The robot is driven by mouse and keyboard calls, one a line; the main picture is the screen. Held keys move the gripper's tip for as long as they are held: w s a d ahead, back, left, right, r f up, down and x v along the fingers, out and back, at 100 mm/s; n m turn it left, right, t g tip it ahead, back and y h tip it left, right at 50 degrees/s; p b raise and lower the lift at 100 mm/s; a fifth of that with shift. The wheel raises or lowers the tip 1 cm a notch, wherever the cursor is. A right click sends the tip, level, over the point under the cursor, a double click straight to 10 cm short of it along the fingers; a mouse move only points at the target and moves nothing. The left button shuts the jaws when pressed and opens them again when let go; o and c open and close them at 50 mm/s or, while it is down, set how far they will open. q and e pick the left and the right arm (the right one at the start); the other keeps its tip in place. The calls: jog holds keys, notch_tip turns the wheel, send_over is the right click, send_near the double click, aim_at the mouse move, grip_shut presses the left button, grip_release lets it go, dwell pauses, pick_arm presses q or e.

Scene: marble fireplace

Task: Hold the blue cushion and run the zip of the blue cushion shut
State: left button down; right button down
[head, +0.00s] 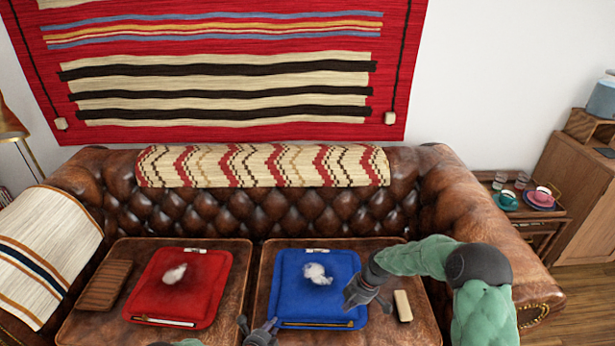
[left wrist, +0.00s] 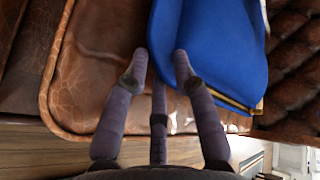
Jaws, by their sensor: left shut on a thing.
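The blue cushion (head: 335,270) lies flat on the right-hand leather seat. A tuft of white stuffing (head: 317,273) lies on its top. A brownish zip strip (head: 318,324) runs along its near edge; I cannot make out how far it is closed. My left gripper (head: 262,330) is at the cushion's near left corner. In the left wrist view its fingers (left wrist: 160,58) are shut on the edge of the blue cushion (left wrist: 215,50). My right gripper (head: 367,292) is at the cushion's right edge, and its fingers are too small and dark to read.
A red cushion (head: 190,280) with white stuffing lies on the left seat (head: 100,328), beside a brown ridged block (head: 104,285). A pale block (head: 403,306) lies right of my right gripper. The tufted backrest (head: 270,213) rises behind. A side table (head: 540,215) holds cups.

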pick_arm(q)
jog(key=c, duration=0.9)
grip_release()
jog(key=shift+s, duration=0.1)
jog(key=v, duration=1.2)
jog(key=s+r+n+g+p, duration=0.1)
jog(key=s+n+g+p, duration=0.1)
jog(key=s+n, duration=0.4)
jog(key=s+d+r+n+g+p, duration=0.1)
jog(key=s+n+g, duration=0.4)
jog(key=n, duration=0.7)
jog(key=s+d+r+n+g+p, duration=0.1)
jog(key=s+r+n+g+p, duration=0.1)
jog(key=s+n, duration=0.6)
jog(key=shift+n+g+y+p, duration=0.4)
jog(key=shift+n+g+p, duration=0.4)
jog(key=shift+g+p, duration=0.15)
pick_arm(e)
jog(key=s+a+f+m, duration=0.1)
jog(key=s+a+m, duration=0.1)
jog(key=s+m, duration=0.4)
jog(key=s+a+f+m, duration=0.1)
jog(key=s+a+m, duration=0.2)
jog(key=s, duration=0.9)
jog(key=s+a+f+m, duration=0.2)
jog(key=s+a+m, duration=0.1)
jog(key=s+m, duration=0.5)
jog(key=shift+s+m, duration=0.4)
jog(key=shift+m, duration=0.6)
